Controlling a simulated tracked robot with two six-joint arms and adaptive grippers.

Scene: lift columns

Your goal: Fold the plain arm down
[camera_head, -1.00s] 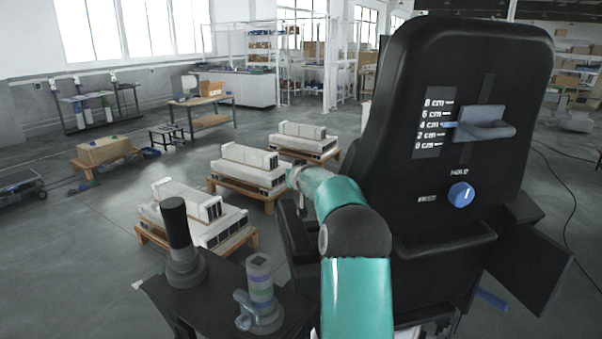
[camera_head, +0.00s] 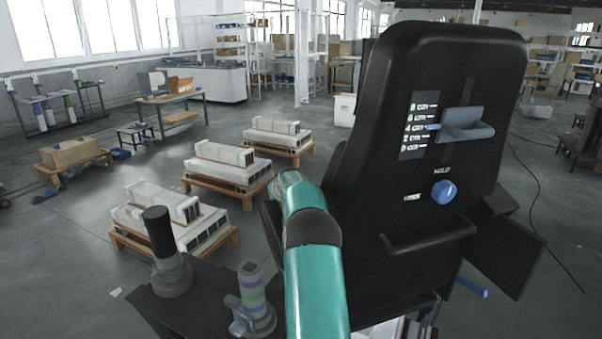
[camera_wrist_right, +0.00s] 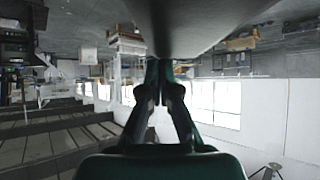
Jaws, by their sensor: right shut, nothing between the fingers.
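A black chair-like backrest (camera_head: 445,80) stands upright at right centre, with a centimetre scale, a grey-blue slider (camera_head: 466,125) and a blue knob (camera_head: 444,192). A flat black panel (camera_head: 508,250) slants out at its lower right. Another dark part (camera_head: 271,226) shows at its left, partly behind my teal arm; I cannot tell which is the plain arm. That arm reaches up along the backrest's left side; no gripper shows in the head view. In the right wrist view my right gripper (camera_wrist_right: 165,70) is shut and empty, its tips close to a dark surface (camera_wrist_right: 200,22); contact is unclear.
A black post (camera_head: 160,235) and a grey banded post (camera_head: 252,290) stand on a dark platform at lower left. Low pallets with white blocks (camera_head: 222,170) lie on the floor beyond. A blue bar (camera_head: 471,286) shows low at right.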

